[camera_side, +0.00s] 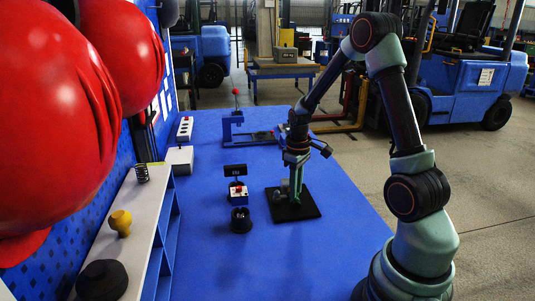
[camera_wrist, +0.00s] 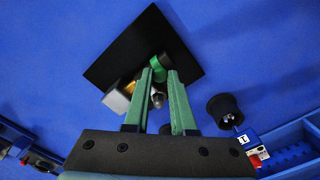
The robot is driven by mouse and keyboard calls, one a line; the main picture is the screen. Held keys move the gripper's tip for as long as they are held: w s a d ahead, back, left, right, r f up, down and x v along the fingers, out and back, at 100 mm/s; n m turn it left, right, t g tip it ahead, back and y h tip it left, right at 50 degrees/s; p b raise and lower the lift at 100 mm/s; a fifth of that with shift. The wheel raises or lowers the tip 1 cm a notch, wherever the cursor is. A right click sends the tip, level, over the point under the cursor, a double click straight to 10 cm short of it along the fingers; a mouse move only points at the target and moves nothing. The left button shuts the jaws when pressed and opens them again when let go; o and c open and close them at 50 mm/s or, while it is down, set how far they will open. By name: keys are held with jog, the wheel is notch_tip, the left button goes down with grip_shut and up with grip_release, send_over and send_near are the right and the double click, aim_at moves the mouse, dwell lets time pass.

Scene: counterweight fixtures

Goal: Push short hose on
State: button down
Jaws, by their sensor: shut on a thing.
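A black square plate (camera_side: 312,203) lies on the blue table under my gripper; it also shows in the wrist view (camera_wrist: 110,66). A grey block (camera_wrist: 116,99) and a brass-coloured piece (camera_wrist: 130,88) are at its near edge. My gripper (camera_wrist: 161,74) points down over the plate, its fingers shut on a short bright green piece (camera_wrist: 158,73), which looks like the short hose. A dark rounded end (camera_wrist: 166,58) shows just beyond the fingertips. A grey part with a pale tip (camera_wrist: 157,98) shows between the fingers. Whether the hose touches any fitting is hidden.
A black round cup (camera_side: 241,220) and a small box with a red button (camera_side: 238,190) stand left of the plate. A blue stand (camera_side: 232,125) is behind. A white shelf (camera_side: 110,233) with a spring, yellow knob and black dome runs along the left. The table's front is clear.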

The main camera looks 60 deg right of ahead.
jog(key=shift+w+d, duration=1.05)
jog(key=shift+w, duration=0.05)
jog(key=shift+r, duration=0.1)
jog(key=c, duration=0.8)
grip_release()
jog(key=shift+o, duration=0.2)
jog(key=shift+s, duration=0.1)
notch_tip(320, 180, up, 12)
jog(key=shift+a, duration=0.15)
